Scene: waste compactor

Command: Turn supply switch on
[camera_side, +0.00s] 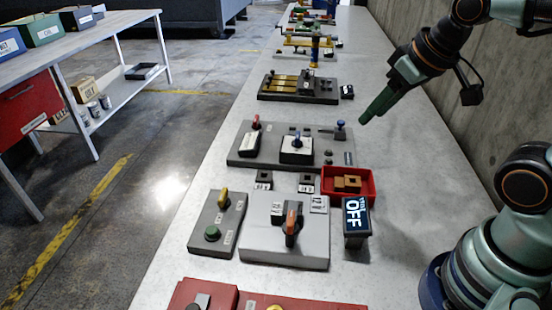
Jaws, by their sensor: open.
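A light grey plate (270,245) in the near middle of the bench carries a dark rotary switch with an orange handle (292,223), the likely supply switch; its handle stands roughly upright in the picture. A small dark display (355,217) at the plate's right reads OFF in white, under smaller text that I cannot read surely. My gripper (364,119) is open, above the right part of the bench, pointing down and left. It is well beyond the orange handle and apart from it. I see nothing held in it.
A red tray (366,190) with brown blocks stands just behind the display. A grey box with yellow and green controls (217,222) is left of the plate. A grey panel (245,158) with knobs lies beyond; a red panel (210,295) is nearest. The bench's right side is mostly bare.

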